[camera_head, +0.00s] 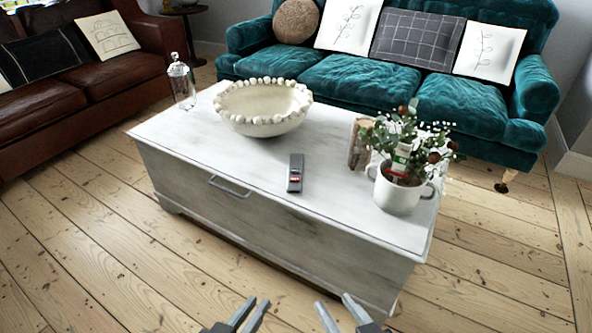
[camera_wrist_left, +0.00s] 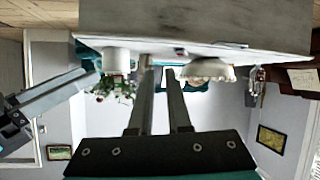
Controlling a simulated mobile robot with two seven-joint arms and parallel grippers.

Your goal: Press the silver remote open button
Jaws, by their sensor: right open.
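The silver-grey remote (camera_head: 295,172) lies on the white chest top, near its front edge and right of centre. It has a small red mark near its front end; I cannot make out separate buttons. My left gripper (camera_head: 252,306) is low in the head view, in front of the chest and well apart from the remote. Its fingers (camera_wrist_left: 160,72) stand apart with nothing between them in the left wrist view. My right gripper (camera_head: 334,303) is to its right, open and empty, also in front of the chest. It shows at the left of the left wrist view (camera_wrist_left: 75,85).
The white chest (camera_head: 215,140) carries a beaded bowl (camera_head: 262,124), a glass bottle (camera_head: 181,84), a wooden block (camera_head: 359,145) and a potted plant (camera_head: 399,197). Its front handle (camera_head: 230,187) sticks out. A teal sofa (camera_head: 370,85) and a brown sofa (camera_head: 110,75) stand beyond. Floorboards are clear in front.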

